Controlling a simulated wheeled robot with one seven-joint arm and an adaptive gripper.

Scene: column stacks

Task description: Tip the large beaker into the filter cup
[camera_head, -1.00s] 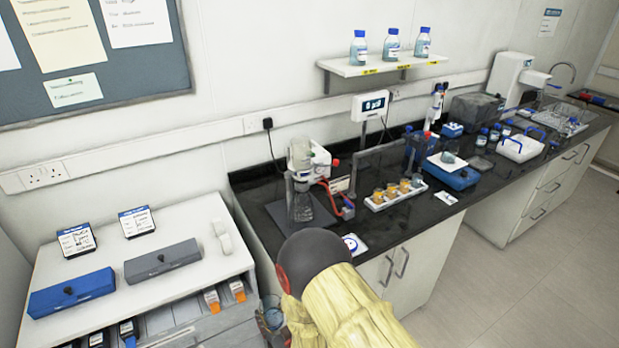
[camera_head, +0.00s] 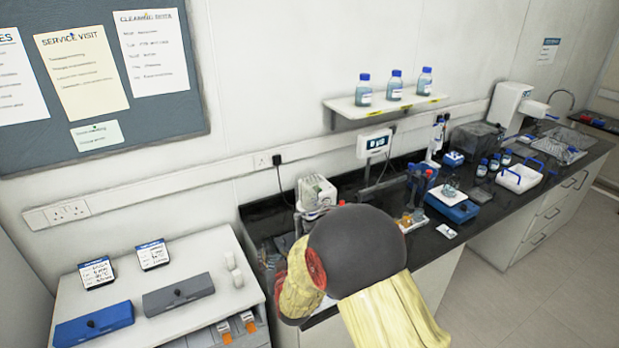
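The pale filter cup (camera_head: 312,190) stands on the bench near the wall, beside a white device. The flask under it is hidden by my arm. My gripper (camera_head: 269,262) shows only as a small dark, partly glassy patch at the left end of the bench, left of and below the cup. My forearm covers most of it. I cannot make out its fingers, or whether the large beaker is in it.
The bench (camera_head: 425,258) runs right, with a blue box (camera_head: 455,208) and a white carrier (camera_head: 520,178). A wall shelf (camera_head: 385,106) holds several bottles. A lower white cabinet (camera_head: 215,262) on the left bears a blue box (camera_head: 93,326) and a grey box (camera_head: 178,294).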

